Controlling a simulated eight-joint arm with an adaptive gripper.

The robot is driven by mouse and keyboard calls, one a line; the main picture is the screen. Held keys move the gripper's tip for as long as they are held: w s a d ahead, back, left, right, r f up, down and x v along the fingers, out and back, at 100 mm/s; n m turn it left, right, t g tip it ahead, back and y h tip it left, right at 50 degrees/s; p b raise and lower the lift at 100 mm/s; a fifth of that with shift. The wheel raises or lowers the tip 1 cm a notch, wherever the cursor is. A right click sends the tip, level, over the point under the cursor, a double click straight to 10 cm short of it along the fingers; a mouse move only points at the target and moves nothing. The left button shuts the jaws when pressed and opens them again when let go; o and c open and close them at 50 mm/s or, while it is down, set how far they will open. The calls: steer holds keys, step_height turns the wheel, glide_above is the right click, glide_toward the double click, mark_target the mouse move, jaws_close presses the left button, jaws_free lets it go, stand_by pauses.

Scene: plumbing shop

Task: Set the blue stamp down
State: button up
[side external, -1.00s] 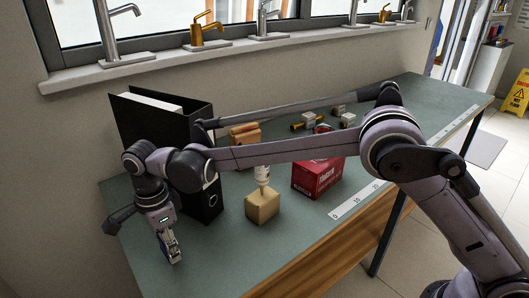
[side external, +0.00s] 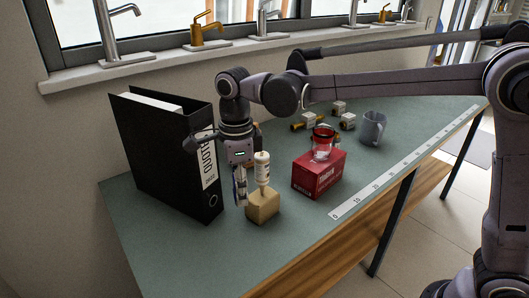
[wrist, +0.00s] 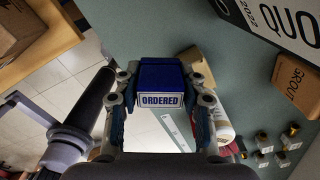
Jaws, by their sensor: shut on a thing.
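The blue stamp (wrist: 163,75) shows in the wrist view with a white label reading "ORDERED". My gripper (wrist: 163,88) is shut on it, with one finger on each side. In the side external view my gripper (side external: 240,188) points down between the black binder and the tan block. The stamp cannot be made out clearly there, and I cannot tell how high it is above the bench.
The black binder (side external: 150,150) stands left of my gripper. A tan block (side external: 262,207) and white bottle (side external: 262,168) are close at its right. A red box (side external: 319,174), grey mug (side external: 373,128) and ruler strip (side external: 385,176) lie farther right. The bench front-left (side external: 165,240) is clear.

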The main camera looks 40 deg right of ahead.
steer(key=s+d+f+m, duration=0.15)
steer(key=d+m, duration=0.35)
steer(key=d, duration=1.3)
steer(key=s+d+r+m, duration=0.1)
steer(key=s+d+m, duration=0.25)
steer(key=d, duration=1.35)
steer(key=s+d+f+m, duration=0.15)
steer(key=s+d, duration=0.35)
steer(key=d, duration=0.5)
steer(key=s+d+f+m, duration=0.1)
steer(key=s+d+m, duration=0.3)
steer(key=d, duration=0.6)
steer(key=n, duration=0.1)
glide_above(374, 170)
step_height(374, 170, down, 6)
steer(key=shift+f, duration=2.2)
steer(key=shift+f, duration=0.1)
steer(key=o, duration=1.1)
steer(key=shift+o, duration=0.2)
